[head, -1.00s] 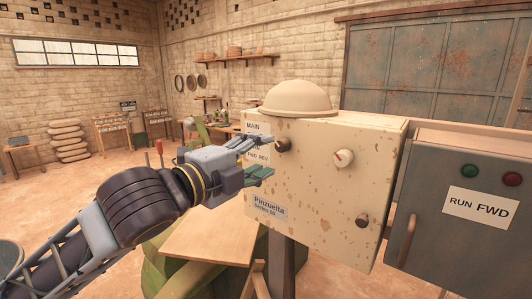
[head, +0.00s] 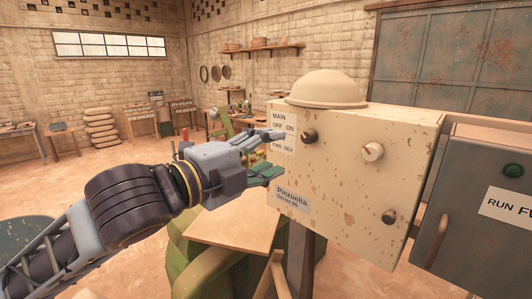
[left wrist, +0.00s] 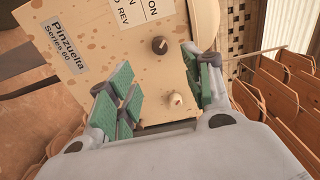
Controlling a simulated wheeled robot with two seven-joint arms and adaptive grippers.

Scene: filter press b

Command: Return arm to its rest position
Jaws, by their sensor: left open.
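My left gripper (head: 272,155) is open and empty in front of the left part of the beige control box (head: 345,205). In the left wrist view my left gripper (left wrist: 160,88) has its green-padded fingers spread apart, with the box (left wrist: 95,40) beyond them. A dark knob (head: 309,136) sits by the MAIN OFF ON label, just right of the upper fingertip. It also shows between the fingers in the left wrist view (left wrist: 159,45). My right gripper is not visible.
A dark knob (head: 389,217) is low on the box. A wooden board (head: 235,225) lies below my left gripper. Open floor extends behind, at left.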

